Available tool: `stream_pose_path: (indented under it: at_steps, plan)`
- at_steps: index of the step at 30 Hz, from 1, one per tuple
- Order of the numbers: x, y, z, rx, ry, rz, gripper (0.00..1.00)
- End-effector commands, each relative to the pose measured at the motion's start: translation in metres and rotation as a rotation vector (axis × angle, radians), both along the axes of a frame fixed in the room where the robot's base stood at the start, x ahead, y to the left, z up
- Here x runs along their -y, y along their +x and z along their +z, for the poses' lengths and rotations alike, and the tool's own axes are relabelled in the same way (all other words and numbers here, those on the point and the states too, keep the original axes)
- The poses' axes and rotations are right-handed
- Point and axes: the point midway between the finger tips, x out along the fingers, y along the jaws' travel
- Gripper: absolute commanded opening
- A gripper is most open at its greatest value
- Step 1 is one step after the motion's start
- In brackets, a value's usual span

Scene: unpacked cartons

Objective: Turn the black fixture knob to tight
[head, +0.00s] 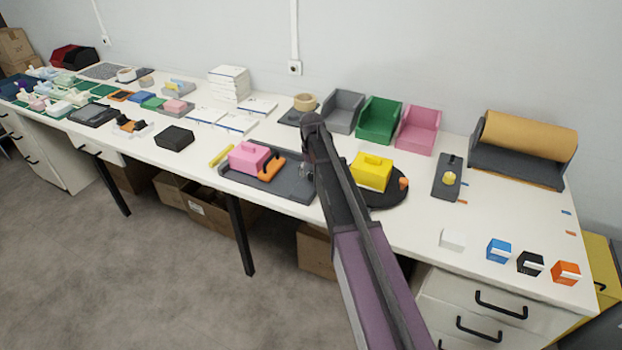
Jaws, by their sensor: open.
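My gripper (305,171) is small in the head view, near the right part of a dark grey tray (285,186). My dark arm hides much of it; it appears open and empty. On the tray are a pink block with a raised top (248,157) and an orange piece (270,169). No black knob can be made out with certainty. A black cube with a white strip (530,264) stands at the right front, between a blue cube (499,251) and an orange cube (566,273). A dark plate with a round yellow part (446,186) lies right of my arm.
A yellow block (371,172) sits on a black round plate (388,199), partly behind my arm. Grey, green and pink bins (417,133) line the back. A brown roll holder (520,150) stands at right.

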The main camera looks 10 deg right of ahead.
Motion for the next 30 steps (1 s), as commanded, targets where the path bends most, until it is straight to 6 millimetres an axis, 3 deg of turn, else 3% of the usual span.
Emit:
stream_pose_path:
  at_steps: [6, 18, 26, 30]
  plan:
    - [-0.0001, 0.0, -0.0101, 0.0, 0.0, 0.0, 0.79]
    - [0.0001, 0.0, -0.0105, 0.0, 0.0, 0.0, 0.79]
    - [0.0002, 0.0, -0.0106, 0.0, 0.0, 0.0, 0.01]
    - [-0.0021, 0.0, -0.0106, 0.0, 0.001, -0.001, 0.0]
